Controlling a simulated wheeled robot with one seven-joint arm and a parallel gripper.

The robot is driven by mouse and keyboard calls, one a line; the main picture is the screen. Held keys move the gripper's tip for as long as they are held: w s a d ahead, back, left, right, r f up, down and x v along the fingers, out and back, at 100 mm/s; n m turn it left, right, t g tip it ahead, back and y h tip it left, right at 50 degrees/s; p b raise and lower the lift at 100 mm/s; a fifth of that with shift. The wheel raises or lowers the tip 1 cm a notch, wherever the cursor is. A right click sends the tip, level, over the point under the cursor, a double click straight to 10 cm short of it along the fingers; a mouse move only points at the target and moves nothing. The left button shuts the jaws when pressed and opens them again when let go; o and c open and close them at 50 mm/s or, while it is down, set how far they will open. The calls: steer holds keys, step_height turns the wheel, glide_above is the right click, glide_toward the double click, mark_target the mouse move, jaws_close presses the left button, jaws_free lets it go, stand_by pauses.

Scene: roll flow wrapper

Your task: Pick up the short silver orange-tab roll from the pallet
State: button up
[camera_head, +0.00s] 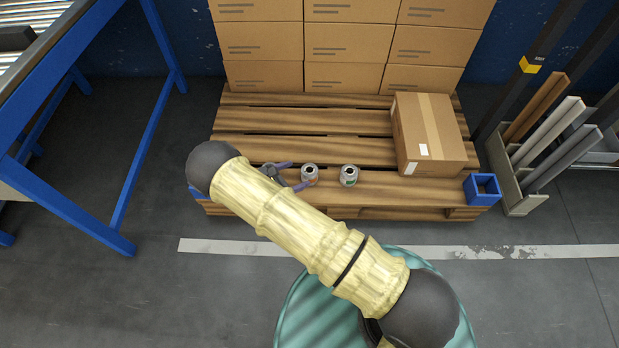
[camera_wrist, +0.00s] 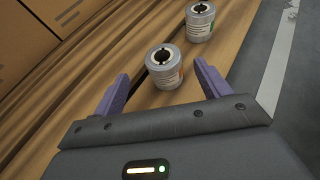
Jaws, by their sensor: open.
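The short silver roll with an orange tab (camera_head: 310,174) stands upright on the wooden pallet (camera_head: 290,149), near its front edge. In the wrist view the orange-tab roll (camera_wrist: 163,70) shows its dark hollow core and an orange mark on its side. My gripper (camera_head: 295,175) is open and empty, just left of this roll in the head view. In the wrist view its purple fingers point at the roll, which appears between and slightly beyond the fingertips. I cannot tell whether they touch it.
A similar silver roll with a green tab (camera_head: 349,176) stands just right of the orange-tab roll. A cardboard box (camera_head: 428,134) and a blue square holder (camera_head: 482,189) are farther right. Stacked cartons (camera_head: 305,45) fill the pallet's back. A blue-framed table (camera_head: 75,90) stands left.

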mark_target(313, 169)
steer(key=shift+w+d+f, duration=0.25)
steer(key=shift+w+d, duration=0.15)
steer(key=shift+d, duration=0.1)
steer(key=shift+w+d+f+b, duration=0.15)
steer(key=shift+d+f+b, duration=0.15)
steer(key=shift+b, duration=0.2)
steer(key=b+x, duration=0.3)
steer(key=x, duration=0.1)
steer(key=shift+d+f, duration=0.15)
steer(key=shift+d, duration=0.1)
steer(key=c, duration=1.1)
steer(key=shift+r, duration=0.25)
